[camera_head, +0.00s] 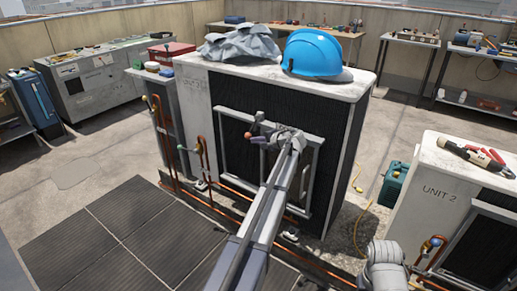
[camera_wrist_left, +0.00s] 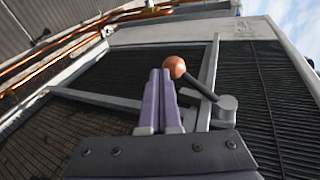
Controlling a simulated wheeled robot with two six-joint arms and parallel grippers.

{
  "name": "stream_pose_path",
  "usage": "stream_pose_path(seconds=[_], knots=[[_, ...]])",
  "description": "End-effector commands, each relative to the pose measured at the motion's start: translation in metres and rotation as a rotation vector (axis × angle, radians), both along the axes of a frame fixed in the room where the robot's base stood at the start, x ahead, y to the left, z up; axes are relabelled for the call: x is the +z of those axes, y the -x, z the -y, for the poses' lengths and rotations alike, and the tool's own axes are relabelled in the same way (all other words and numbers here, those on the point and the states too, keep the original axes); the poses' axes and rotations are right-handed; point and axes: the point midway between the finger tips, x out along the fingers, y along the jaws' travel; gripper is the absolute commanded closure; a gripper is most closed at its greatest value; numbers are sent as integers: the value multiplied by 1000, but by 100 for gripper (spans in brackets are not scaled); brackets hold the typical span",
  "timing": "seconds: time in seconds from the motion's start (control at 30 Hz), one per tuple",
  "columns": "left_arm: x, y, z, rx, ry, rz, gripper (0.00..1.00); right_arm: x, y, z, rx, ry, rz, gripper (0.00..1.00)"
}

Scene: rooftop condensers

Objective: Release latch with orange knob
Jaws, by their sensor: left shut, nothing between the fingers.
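The orange knob (camera_wrist_left: 175,66) is a round ball at the end of a dark latch lever (camera_wrist_left: 208,82). The lever runs from a grey pivot (camera_wrist_left: 227,104) on the metal frame (camera_wrist_left: 215,70) at the condenser's front. In the head view the knob (camera_head: 248,135) shows small at the frame's upper part. My left gripper (camera_wrist_left: 160,72) is shut and empty, its purple fingers together. Its tips are right beside the knob, on the left in the wrist view; I cannot tell whether they touch. In the head view the left gripper (camera_head: 258,136) is at the frame. My right gripper is not visible.
A blue hard hat (camera_head: 314,53) and a grey crumpled cloth (camera_head: 240,42) lie on the condenser's top (camera_head: 345,84). Copper pipes (camera_head: 203,155) stand left of the frame. A second unit (camera_head: 440,178) stands at right. Floor between the units holds a teal case (camera_head: 393,184).

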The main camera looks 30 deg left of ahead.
Motion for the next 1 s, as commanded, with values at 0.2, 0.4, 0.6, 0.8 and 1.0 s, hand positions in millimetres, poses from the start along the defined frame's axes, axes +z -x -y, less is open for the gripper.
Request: stream_pose_path(seconds=[0.2,0.4,0.6,0.8,1.0], knots=[[-18,-2,-16,0,-207,17,100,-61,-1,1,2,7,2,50],[-19,-3,-32,0,-398,30,100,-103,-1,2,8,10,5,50],[-17,-4,-47,1,-587,45,100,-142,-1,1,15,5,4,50],[-11,-6,-63,2,-775,60,100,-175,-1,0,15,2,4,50],[9,-7,-74,-1,-840,65,100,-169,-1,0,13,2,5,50]])
